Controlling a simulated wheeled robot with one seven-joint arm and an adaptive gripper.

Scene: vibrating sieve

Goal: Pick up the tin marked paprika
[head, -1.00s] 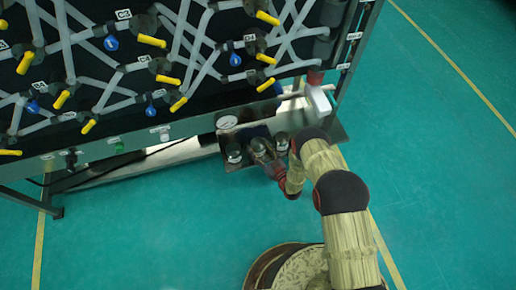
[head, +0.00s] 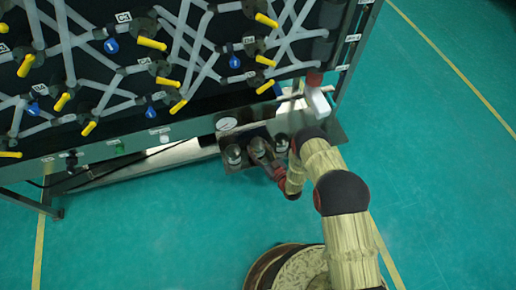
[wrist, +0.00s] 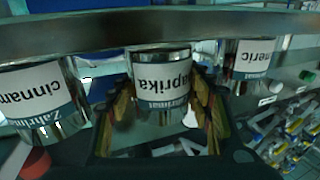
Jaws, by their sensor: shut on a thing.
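The paprika tin (wrist: 163,85) is a metal tin with a white label, in the middle of a row of three; the wrist view shows it upside down. My gripper (wrist: 164,100) is shut on it, one finger on each side. In the head view the tin (head: 258,147) stands on a small metal shelf at the rack's lower right, and my gripper (head: 267,162) reaches it from the front. The cinnamon tin (wrist: 42,95) and a tin with a label ending in "meric" (wrist: 252,62) flank it. I cannot tell any gap under the held tin.
A rack of grey tubes with yellow handles (head: 152,43) rises behind. A white box-like part (head: 318,100) is at the right. The green floor (head: 150,235) in front is clear.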

